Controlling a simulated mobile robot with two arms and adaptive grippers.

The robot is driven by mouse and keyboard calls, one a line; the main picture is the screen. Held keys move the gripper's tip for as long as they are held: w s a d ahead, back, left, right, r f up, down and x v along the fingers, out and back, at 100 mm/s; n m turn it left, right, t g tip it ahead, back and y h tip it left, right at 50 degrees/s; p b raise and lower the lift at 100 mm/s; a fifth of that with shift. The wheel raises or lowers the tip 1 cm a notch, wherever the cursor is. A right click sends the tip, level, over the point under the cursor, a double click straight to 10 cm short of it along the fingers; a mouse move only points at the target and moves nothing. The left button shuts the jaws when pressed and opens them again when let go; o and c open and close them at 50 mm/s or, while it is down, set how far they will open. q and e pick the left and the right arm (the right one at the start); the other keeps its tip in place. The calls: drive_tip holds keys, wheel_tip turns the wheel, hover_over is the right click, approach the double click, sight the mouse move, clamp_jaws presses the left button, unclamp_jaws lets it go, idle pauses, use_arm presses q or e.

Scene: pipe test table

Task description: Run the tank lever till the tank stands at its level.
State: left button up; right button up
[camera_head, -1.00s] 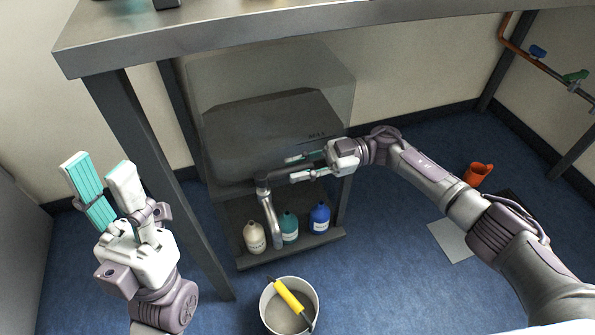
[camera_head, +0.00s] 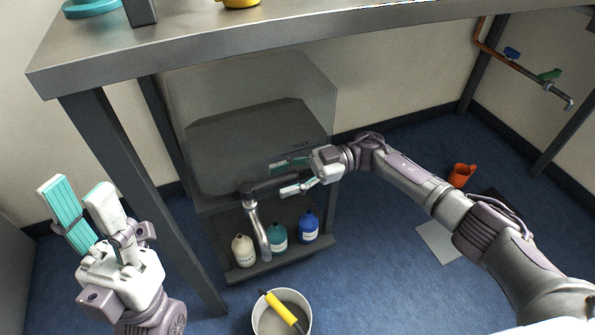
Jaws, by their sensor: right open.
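The tank (camera_head: 205,90) is a clear box under the bench, holding dark grey liquid (camera_head: 235,125). A MAX mark shows on its front right; the liquid surface looks close to it, but I cannot tell exactly. The tank lever (camera_head: 262,189) is a dark bar running right from the top of a grey metal pipe (camera_head: 254,222) in front of the tank. My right gripper (camera_head: 277,178) is open, its fingers on either side of the lever; contact is unclear. The lever's right end is partly hidden by this gripper. My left gripper (camera_head: 75,193) is open and empty, left of the bench leg.
Cream (camera_head: 243,251), teal (camera_head: 277,240) and blue (camera_head: 308,228) bottles stand on the low shelf. A white bucket (camera_head: 258,322) with a yellow-handled tool (camera_head: 280,308) stands in front. The bench leg (camera_head: 140,200) separates my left arm from the tank. An orange jug (camera_head: 461,175) is on the floor at right.

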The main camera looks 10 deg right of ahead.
drive_tip(key=v, duration=1.1)
drive_tip(key=shift+d, duration=0.3)
